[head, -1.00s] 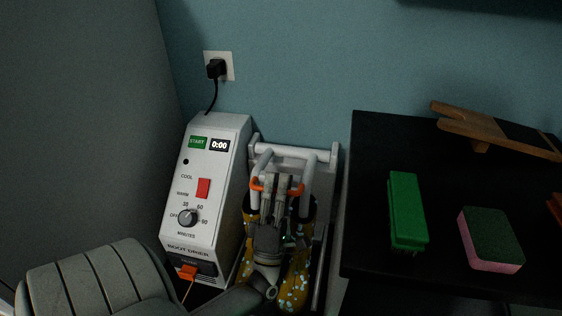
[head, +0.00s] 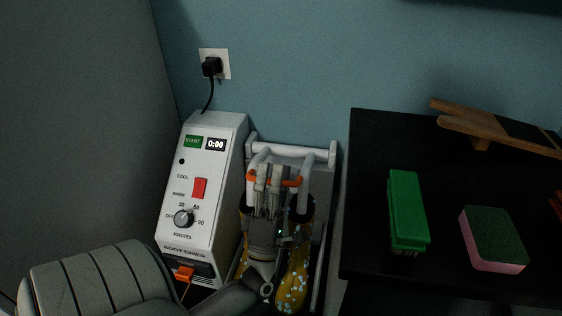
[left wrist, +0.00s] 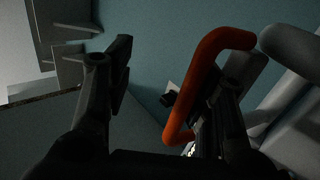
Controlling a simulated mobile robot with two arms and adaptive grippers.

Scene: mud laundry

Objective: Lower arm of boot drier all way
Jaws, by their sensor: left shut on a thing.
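The boot drier (head: 207,190) is a tall white unit with a sloped front panel, standing against the wall. To its right is its arm of pale tubes (head: 304,172) with an orange handle (head: 292,182) across it. My left gripper (head: 268,176) is shut on the orange handle, coming from the front. In the left wrist view the orange handle (left wrist: 222,42) lies by the right finger, with pale tubes behind it. My fingers cover the handle's middle in the head view. My right gripper is not in view.
Yellow spotted boots (head: 293,280) stand below the tubes, partly hidden by my left arm. A black table (head: 375,190) close on the right holds a green brush (head: 407,210), a pink-green sponge (head: 493,238) and a wooden boot jack (head: 475,125). A grey wall is close on the left.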

